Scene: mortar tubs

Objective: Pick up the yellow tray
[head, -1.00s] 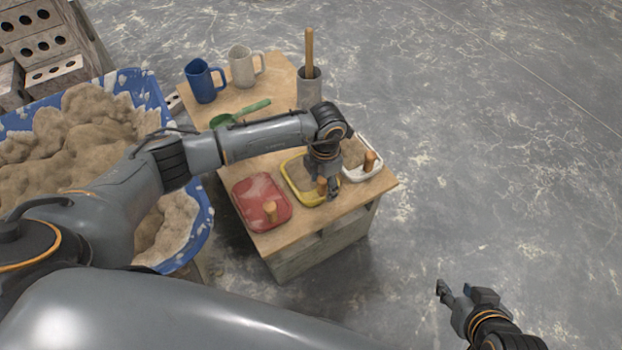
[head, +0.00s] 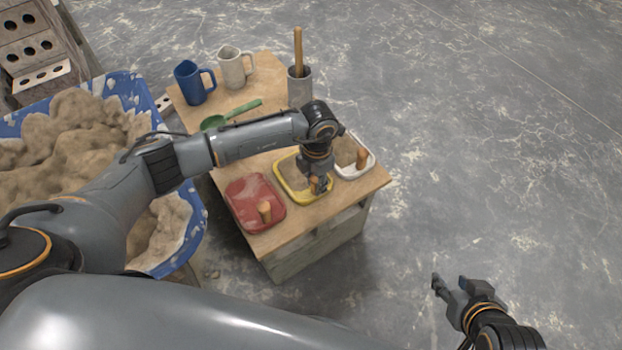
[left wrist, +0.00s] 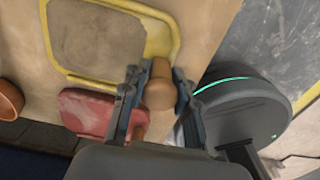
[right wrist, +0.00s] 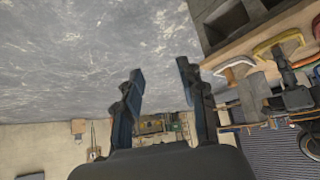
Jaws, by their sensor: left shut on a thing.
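The yellow tray (head: 286,189) lies on the wooden table between a red tray and a white tray, with a brownish-grey layer inside. Its wooden knob handle (left wrist: 158,86) stands at its near edge. In the left wrist view the yellow rim (left wrist: 85,80) shows above the fingers. My left gripper (head: 320,184) points down at the tray's near right corner, shut on the wooden handle; its fingers (left wrist: 155,92) sit on either side of the knob. In the head view the arm hides part of the tray. My right gripper (head: 449,285) is open and empty over the floor, also in its wrist view (right wrist: 160,82).
The red tray (head: 245,193) and white tray (head: 368,165) flank the yellow one closely. A blue tub (head: 200,225) of mortar is left. The floor right is clear.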

